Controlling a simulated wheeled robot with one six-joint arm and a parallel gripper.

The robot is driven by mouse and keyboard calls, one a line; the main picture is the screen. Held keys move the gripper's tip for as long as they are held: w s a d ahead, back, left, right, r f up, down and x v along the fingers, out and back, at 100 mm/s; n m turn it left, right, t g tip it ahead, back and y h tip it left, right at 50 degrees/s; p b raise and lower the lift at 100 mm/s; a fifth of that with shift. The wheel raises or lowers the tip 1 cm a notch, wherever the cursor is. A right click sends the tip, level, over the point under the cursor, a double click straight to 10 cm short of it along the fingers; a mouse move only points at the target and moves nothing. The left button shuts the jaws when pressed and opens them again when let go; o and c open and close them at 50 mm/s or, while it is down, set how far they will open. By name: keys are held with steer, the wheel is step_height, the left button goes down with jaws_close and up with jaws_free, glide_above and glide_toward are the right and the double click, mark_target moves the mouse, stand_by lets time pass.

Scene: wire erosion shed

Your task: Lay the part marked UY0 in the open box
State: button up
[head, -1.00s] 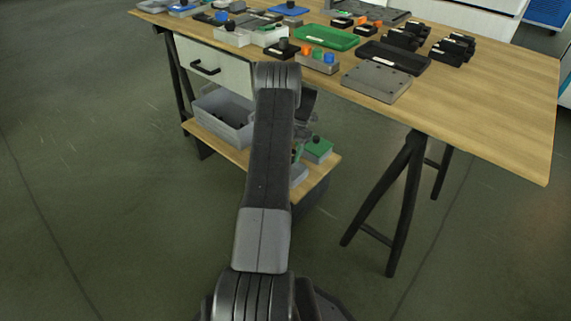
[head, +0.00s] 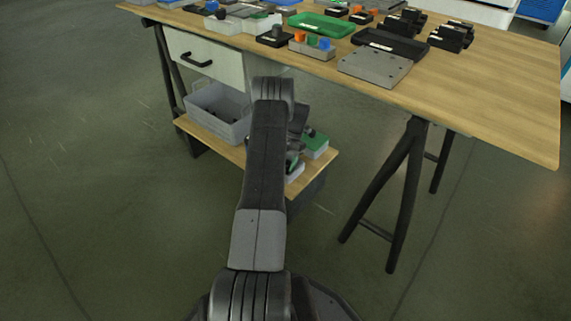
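No marking on any part is readable at this size, so I cannot tell which part bears UY0. An open grey box (head: 238,131) stands on the lower shelf under the table, with something dark inside. Another small open pale box (head: 222,26) is on the table's left half. I cannot tell which one the task means. My gripper is mostly hidden behind my own arm; dark pieces of it (head: 298,119) show just right of the arm, in front of the lower shelf. Whether it is open, shut or holding something cannot be seen.
The wooden table (head: 500,105) carries a green tray (head: 322,25), a dark tray (head: 392,41), a grey plate (head: 375,66), a block with coloured knobs (head: 312,48) and several black parts (head: 450,37). A green-topped box (head: 316,145) sits on the lower shelf (head: 232,151). The table's right end is bare.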

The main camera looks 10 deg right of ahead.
steer(key=o, duration=1.5)
steer(key=shift+f, duration=0.1)
steer(key=p+v, duration=0.4)
steer(key=v, duration=0.8)
